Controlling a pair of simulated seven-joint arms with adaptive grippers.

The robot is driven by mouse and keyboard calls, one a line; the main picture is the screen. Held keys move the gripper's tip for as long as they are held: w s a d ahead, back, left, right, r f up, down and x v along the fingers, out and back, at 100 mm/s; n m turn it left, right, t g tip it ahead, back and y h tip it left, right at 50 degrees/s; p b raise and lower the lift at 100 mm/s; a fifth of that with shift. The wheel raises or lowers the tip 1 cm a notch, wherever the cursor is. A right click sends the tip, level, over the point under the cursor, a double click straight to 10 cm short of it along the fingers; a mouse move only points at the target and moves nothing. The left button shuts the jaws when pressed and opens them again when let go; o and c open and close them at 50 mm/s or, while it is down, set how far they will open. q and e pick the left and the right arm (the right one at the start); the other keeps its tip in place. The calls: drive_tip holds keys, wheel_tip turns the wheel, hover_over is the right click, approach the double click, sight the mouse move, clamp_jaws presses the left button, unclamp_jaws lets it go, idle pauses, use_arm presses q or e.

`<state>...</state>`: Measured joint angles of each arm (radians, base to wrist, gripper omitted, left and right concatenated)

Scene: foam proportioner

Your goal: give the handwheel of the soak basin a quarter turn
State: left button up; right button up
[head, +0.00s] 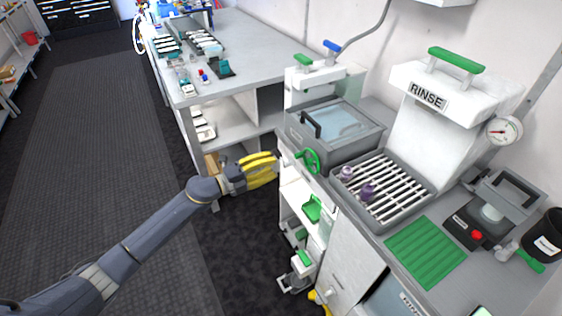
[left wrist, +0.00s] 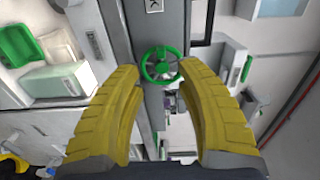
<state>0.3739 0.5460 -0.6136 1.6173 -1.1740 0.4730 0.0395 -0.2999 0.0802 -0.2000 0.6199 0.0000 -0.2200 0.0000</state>
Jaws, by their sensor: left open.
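The green handwheel (head: 308,160) is on the front of the grey soak basin (head: 345,147), which has a clear lid with a black handle. My left gripper (head: 276,166), with yellow fingers, is just left of the handwheel in the head view, apart from it. In the left wrist view the handwheel (left wrist: 161,65) shows round and face-on, beyond and between the open fingertips of my left gripper (left wrist: 160,75). Nothing is held between the fingers. My right gripper is in neither view.
A rack with two purple items (head: 368,190) lies right of the basin, below the RINSE unit (head: 428,95). A green mat (head: 425,252) lies on the counter. Shelves with green items (head: 312,208) stand below the basin. The dark floor (head: 250,250) is clear around my left arm.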

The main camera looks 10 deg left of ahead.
use_arm(q)
drive_tip(key=shift+v, duration=0.9)
drive_tip(key=shift+w, duration=0.1)
